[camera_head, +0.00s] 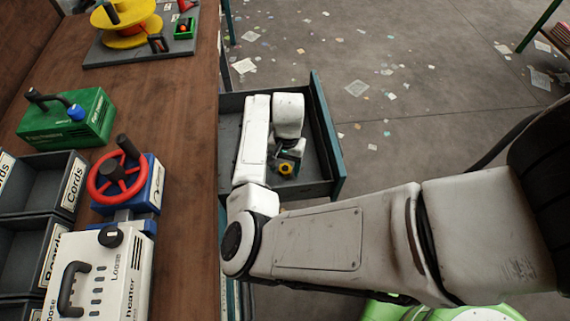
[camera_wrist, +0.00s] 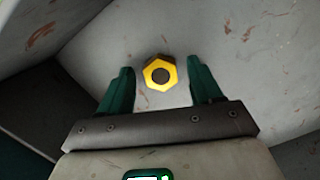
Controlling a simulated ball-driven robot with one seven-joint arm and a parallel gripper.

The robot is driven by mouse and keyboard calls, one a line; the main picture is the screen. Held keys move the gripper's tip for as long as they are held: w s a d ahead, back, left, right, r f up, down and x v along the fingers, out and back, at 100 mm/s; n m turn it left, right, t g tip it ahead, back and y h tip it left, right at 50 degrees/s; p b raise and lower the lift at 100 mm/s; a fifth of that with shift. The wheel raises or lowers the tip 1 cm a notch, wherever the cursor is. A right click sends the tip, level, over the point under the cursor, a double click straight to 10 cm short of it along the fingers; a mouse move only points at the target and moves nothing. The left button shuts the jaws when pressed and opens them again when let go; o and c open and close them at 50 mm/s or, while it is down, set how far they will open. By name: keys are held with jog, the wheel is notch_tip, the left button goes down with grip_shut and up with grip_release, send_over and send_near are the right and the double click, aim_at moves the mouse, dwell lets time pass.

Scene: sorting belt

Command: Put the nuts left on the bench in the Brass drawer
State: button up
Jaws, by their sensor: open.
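A yellow hexagonal nut (camera_head: 286,169) with a dark hole shows over the open drawer in the head view. In the wrist view the nut (camera_wrist: 149,76) lies between the tips of my two green fingers, with gaps on both sides. My gripper (camera_head: 284,160) is open, inside the outline of the drawer. I cannot tell whether the nut rests on the drawer floor. The open drawer (camera_head: 327,134) has a grey inside and a blue-green front, and sticks out from the bench's right side. No name on it is readable. I see no nut on the visible bench top (camera_head: 185,130).
On the bench stand a green box (camera_head: 70,122), a blue block with a red handwheel (camera_head: 117,180), a white heater box (camera_head: 120,265) and grey bins (camera_head: 35,185). A yellow spool (camera_head: 128,28) sits at the back. Paper scraps litter the floor.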

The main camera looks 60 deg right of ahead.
aim_at(287, 163)
notch_tip(287, 163, up, 13)
jog(key=d+p, duration=0.1)
jog(key=shift+w+d+p, duration=0.25)
jog(key=shift+d+p, duration=0.05)
jog(key=shift+d, duration=0.1)
dwell(0.6)
jog(key=s+d+r+n+t+h+p, duration=0.1)
jog(key=s+d+r+n+h, duration=0.1)
jog(key=d+r+n+h, duration=0.15)
jog(key=s+d+r+n+h+p, duration=0.1)
jog(key=s+d+r+n+h, duration=0.15)
jog(key=d, duration=0.25)
jog(key=s+a+f+n+y, duration=0.1)
jog(key=s+a+f+n, duration=0.1)
jog(key=a, duration=0.5)
jog(key=s+a+f+n+y+p, duration=0.1)
jog(key=s+a+f+n, duration=0.1)
jog(key=a, duration=0.5)
jog(key=s+a+f+n+y+p, duration=0.1)
jog(key=s+a+f+n+y, duration=0.1)
jog(key=s+a, duration=0.4)
jog(key=a+f+n, duration=0.1)
jog(key=a+n, duration=0.1)
jog(key=shift+n, duration=0.3)
jog(key=shift+s+d, duration=0.15)
